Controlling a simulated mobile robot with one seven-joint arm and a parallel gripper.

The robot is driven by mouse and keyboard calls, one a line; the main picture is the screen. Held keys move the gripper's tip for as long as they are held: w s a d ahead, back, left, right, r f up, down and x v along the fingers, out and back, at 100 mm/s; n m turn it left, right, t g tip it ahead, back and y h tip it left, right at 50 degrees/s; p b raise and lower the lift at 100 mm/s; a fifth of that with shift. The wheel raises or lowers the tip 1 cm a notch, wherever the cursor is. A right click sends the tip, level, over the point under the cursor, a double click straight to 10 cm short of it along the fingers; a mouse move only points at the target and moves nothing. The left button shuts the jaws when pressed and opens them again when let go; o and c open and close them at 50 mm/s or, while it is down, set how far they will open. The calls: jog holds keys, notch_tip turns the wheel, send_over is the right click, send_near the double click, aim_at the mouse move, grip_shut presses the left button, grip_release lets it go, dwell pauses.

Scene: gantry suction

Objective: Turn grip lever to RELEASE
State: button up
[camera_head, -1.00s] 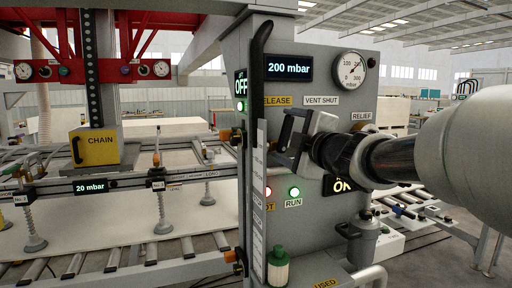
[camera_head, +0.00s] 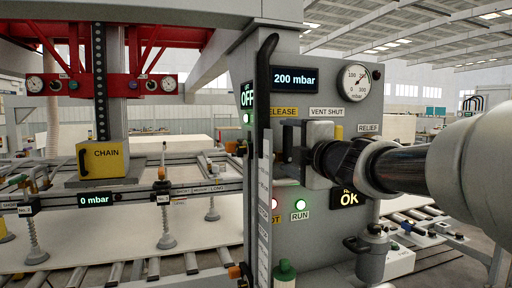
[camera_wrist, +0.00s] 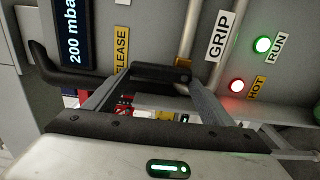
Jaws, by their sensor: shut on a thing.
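The grip lever shows in the wrist view as a short dark bar (camera_wrist: 158,72) with a brass-coloured piece at its right end. My gripper (camera_wrist: 160,78) is shut on this bar, one finger at each end. In the head view my gripper (camera_head: 284,148) reaches the grey panel from the right, and it hides most of the lever. The RELEASE label (camera_head: 283,112) is just above my fingers, partly covered. It also shows in the wrist view (camera_wrist: 122,52), left of the bar. The GRIP label (camera_wrist: 219,36) lies right of the bar.
A long black handle (camera_head: 263,75) stands at the panel's left edge, close to my fingers. The panel display (camera_head: 294,81) reads 200 mbar. A RUN lamp (camera_head: 299,204) glows green. Left, suction cups (camera_head: 166,241) rest on a pale sheet (camera_head: 110,236); that display (camera_head: 97,199) reads 0 mbar.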

jog(key=o, duration=1.5)
jog(key=p+v, duration=0.3)
jog(key=v, duration=1.4)
jog(key=shift+s+r, duration=0.1)
jog(key=shift+s, duration=0.1)
